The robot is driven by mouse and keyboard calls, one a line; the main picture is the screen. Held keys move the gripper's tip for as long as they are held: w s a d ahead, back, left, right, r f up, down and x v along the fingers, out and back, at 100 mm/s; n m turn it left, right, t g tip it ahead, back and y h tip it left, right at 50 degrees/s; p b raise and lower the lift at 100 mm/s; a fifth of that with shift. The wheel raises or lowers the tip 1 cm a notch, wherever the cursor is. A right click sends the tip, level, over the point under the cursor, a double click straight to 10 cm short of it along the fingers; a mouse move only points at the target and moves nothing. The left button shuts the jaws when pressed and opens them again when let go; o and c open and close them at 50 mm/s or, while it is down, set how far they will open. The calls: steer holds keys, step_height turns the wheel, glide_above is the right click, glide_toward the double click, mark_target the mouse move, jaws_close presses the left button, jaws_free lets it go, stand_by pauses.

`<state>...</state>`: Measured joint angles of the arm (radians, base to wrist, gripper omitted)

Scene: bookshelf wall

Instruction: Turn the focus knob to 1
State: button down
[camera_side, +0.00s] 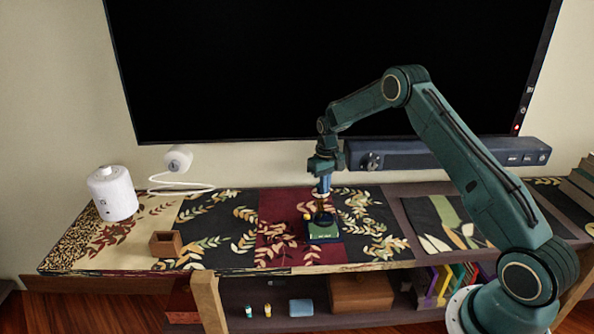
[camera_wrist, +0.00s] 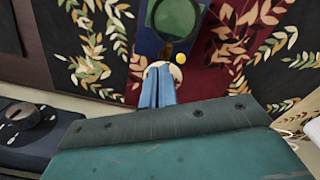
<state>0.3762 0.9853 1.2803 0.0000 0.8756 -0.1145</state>
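A small microscope-like device with a dark blue and green base (camera_side: 322,232) stands on the patterned runner. In the wrist view its blue base (camera_wrist: 146,38) carries a dark green disc (camera_wrist: 177,17). A small yellow knob (camera_side: 306,216) is on its left side and also shows in the wrist view (camera_wrist: 182,57). My gripper (camera_side: 321,194) points down directly above the device. Its blue fingers (camera_wrist: 160,72) are close together beside a cream round part (camera_wrist: 177,74), apart from the yellow knob. I cannot tell whether they grip anything. No number marking is readable.
A white cylinder (camera_side: 112,194) and a brown wooden box (camera_side: 166,244) stand to the left. A large black screen (camera_side: 320,70) and a soundbar (camera_side: 440,154) are behind. The runner (camera_side: 215,225) is clear between box and device. A shelf below holds books and small items.

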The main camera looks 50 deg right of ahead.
steer(key=shift+s+a, duration=0.2)
steer(key=shift+s, duration=0.15)
steer(key=shift+r, duration=0.1)
stand_by(0.3)
steer(key=shift+r, duration=2.9)
steer(key=s+a+r+t, duration=0.1)
steer(key=s+a+r, duration=0.35)
steer(key=r, duration=0.25)
steer(key=s+a+r+n+t, duration=0.1)
steer(key=s+a+r, duration=0.35)
steer(key=r, duration=0.25)
steer(key=s+a+r+t, duration=0.1)
steer(key=s+a+r, duration=0.35)
steer(key=r, duration=0.35)
steer(key=s+a+n+t, duration=0.1)
steer(key=s+a, duration=0.2)
steer(key=s, duration=0.8)
steer(key=s+a+n+t, duration=0.1)
steer(key=s+a, duration=0.3)
steer(key=s, duration=0.7)
steer(key=shift+a+r+t, duration=0.2)
steer(key=shift+a+t, duration=0.05)
steer(key=shift+t, duration=0.05)
